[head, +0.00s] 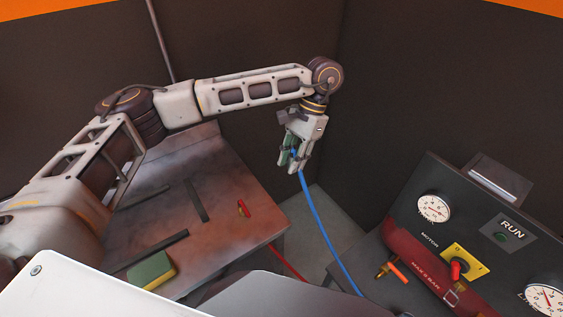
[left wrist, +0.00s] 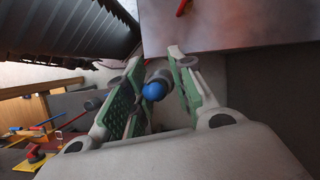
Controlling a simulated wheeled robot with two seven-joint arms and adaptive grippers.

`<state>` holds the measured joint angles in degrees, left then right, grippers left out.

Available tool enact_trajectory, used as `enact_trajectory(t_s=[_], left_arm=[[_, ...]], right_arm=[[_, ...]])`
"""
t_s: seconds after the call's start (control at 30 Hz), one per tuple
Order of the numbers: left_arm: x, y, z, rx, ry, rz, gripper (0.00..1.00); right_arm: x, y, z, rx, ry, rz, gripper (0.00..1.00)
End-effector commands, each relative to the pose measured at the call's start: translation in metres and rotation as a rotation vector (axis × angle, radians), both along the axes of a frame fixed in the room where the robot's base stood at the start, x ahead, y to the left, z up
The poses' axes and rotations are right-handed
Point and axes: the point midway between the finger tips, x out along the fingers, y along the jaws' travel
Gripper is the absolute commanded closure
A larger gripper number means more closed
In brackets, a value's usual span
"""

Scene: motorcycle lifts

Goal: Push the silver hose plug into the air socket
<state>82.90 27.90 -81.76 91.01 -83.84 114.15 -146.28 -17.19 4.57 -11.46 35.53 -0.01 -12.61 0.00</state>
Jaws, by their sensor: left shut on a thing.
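My left gripper (head: 294,155) hangs in the air beyond the bench's right end, shut on the end of a blue hose. In the left wrist view, the silver-grey plug (left wrist: 160,75) with a blue end (left wrist: 154,91) sits between the green-padded fingers (left wrist: 155,98); the fingers partly hide it. The blue hose (head: 318,215) runs down from the gripper towards the compressor. A brass fitting with an orange part (head: 397,272) sticks out at the compressor's left side; I cannot tell whether it is the air socket. The plug is well apart from it. My right gripper is not in view.
The dark compressor panel (head: 420,215) carries gauges, a yellow plate with a red knob (head: 456,268) and a RUN light. A metal bench (head: 215,210) at left holds a green-yellow sponge (head: 152,271), dark bars and a red-handled item (head: 243,208). Dark walls stand behind.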

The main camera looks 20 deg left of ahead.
Motion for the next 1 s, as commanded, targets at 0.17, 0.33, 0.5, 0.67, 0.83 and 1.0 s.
enact_trajectory(t_s=[0.17, 0.33, 0.5, 0.67, 0.83, 1.0], left_arm=[[-0.006, -0.018, 0.02, 0.001, -0.004, -0.085, 0.97], [-0.01, -0.027, 0.029, -0.001, -0.003, -0.125, 0.97], [-0.012, -0.031, 0.033, 0.0, -0.001, -0.143, 0.97], [-0.012, -0.031, 0.033, 0.0, -0.001, -0.145, 0.97], [-0.012, -0.031, 0.033, 0.0, -0.001, -0.144, 0.97], [-0.012, -0.029, 0.035, 0.0, -0.001, -0.134, 0.97]], right_arm=[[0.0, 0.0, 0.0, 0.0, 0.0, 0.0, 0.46], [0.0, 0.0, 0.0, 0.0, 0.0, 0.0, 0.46], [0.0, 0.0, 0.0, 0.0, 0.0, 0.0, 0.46], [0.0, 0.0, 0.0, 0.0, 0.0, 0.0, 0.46], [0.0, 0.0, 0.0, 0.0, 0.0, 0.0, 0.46], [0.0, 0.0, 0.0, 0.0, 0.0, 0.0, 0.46]])
